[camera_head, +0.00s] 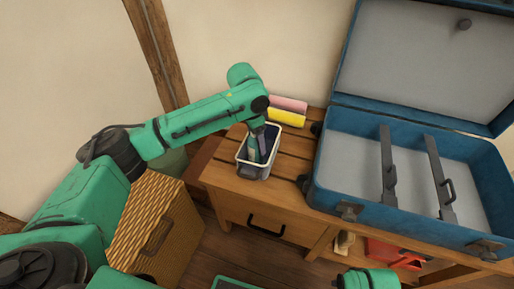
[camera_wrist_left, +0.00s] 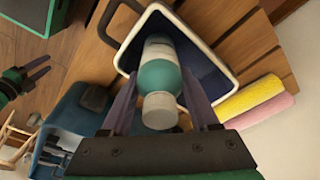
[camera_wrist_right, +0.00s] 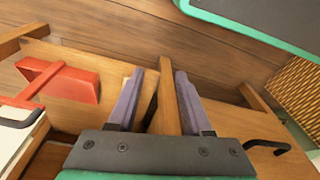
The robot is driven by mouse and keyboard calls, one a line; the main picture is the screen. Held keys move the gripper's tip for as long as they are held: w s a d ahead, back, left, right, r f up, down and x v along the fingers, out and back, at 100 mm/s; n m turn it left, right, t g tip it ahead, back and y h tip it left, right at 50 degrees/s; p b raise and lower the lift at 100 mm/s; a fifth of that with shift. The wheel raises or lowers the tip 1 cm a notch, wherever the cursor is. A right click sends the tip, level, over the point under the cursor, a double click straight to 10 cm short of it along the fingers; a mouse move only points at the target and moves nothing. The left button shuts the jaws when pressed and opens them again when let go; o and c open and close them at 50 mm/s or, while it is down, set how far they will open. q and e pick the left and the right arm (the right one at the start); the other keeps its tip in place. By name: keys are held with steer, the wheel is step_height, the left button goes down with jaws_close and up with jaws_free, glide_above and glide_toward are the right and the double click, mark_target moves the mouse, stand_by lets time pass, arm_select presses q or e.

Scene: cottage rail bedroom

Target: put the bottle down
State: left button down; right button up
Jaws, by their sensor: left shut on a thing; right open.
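A green bottle with a pale cap (camera_wrist_left: 160,85) shows in the left wrist view, between the fingers of my left gripper (camera_wrist_left: 163,105). My left gripper (camera_head: 262,138) is shut on it. The bottle lies within the opening of a white-rimmed container with a dark inside (camera_head: 254,170), which stands on the wooden table. The container's rim also shows in the left wrist view (camera_wrist_left: 128,48). I cannot tell whether the bottle touches the container's bottom. My right gripper (camera_wrist_right: 158,85) is open and empty, low in front of the wooden furniture.
An open blue suitcase (camera_head: 345,200) fills the table's right side. A pink roll (camera_head: 288,104) and a yellow roll (camera_head: 287,117) lie behind the container. A wicker basket (camera_head: 150,215) stands at the left. A red object (camera_wrist_right: 70,82) is low down near my right gripper.

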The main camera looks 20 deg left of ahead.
arm_select(q)
step_height(320, 180, down, 2)
steer(key=shift+r, duration=0.1)
arm_select(e)
steer(key=shift+w+a+r, duration=0.1)
steer(key=shift+r, duration=0.55)
steer(key=shift+f, duration=0.1)
arm_select(q)
steer(key=shift+c, duration=0.7)
jaws_free()
steer(key=shift+f, duration=0.2)
arm_select(e)
steer(key=shift+f, duration=0.2)
arm_select(q)
steer(key=shift+r, duration=0.15)
